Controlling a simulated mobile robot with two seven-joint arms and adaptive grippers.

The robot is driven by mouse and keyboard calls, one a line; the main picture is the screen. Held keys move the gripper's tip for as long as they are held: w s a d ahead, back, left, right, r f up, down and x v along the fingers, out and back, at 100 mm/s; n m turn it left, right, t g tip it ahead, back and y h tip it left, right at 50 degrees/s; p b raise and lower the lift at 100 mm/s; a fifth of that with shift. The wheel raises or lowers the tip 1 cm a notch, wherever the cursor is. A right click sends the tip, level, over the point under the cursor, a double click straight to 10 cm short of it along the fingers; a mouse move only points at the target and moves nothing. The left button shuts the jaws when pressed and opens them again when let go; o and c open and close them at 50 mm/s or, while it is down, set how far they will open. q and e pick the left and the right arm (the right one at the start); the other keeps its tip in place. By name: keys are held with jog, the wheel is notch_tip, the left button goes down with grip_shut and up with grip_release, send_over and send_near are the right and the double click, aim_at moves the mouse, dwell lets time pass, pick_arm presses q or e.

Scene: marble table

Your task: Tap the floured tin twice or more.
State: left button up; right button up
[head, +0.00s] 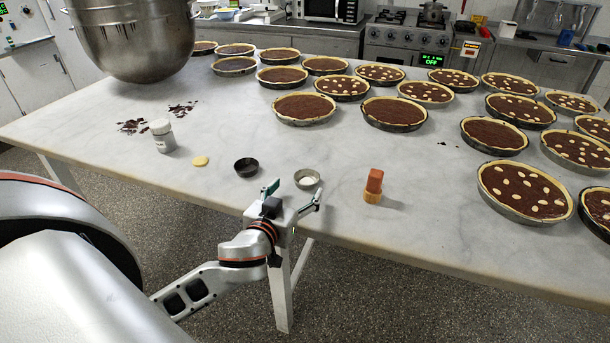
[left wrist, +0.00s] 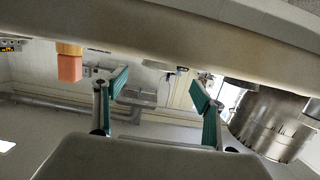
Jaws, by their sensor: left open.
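The floured tin (head: 307,179) is a small grey metal tin with white inside. It stands upright near the front edge of the marble table (head: 230,110) in the head view. My left gripper (head: 294,193) is open and empty at the front edge, just on the near side of the tin. Its fingers spread to either side of the tin's near side in the picture; I cannot tell if they touch it. In the left wrist view the open fingers (left wrist: 160,88) have nothing between them, and the tin does not show. My right gripper is out of view.
A dark empty tin (head: 246,167), a pale yellow disc (head: 200,161) and a shaker (head: 162,136) stand to the left. An orange block on a wooden piece (head: 373,186) stands right. A large metal bowl (head: 135,40) and several chocolate tarts (head: 304,107) stand farther back.

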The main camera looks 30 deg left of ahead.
aim_at(310, 172)
pick_arm(q)
jog(key=shift+w+a, duration=0.1)
jog(key=shift+w, duration=0.3)
jog(key=shift+w+a+f, duration=0.1)
jog(key=shift+w, duration=0.5)
jog(key=x, duration=0.4)
jog(key=shift+w+f, duration=0.15)
jog(key=shift+w, duration=0.1)
jog(key=shift+x, duration=0.8)
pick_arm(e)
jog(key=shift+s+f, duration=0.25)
pick_arm(q)
jog(key=c, duration=1.2)
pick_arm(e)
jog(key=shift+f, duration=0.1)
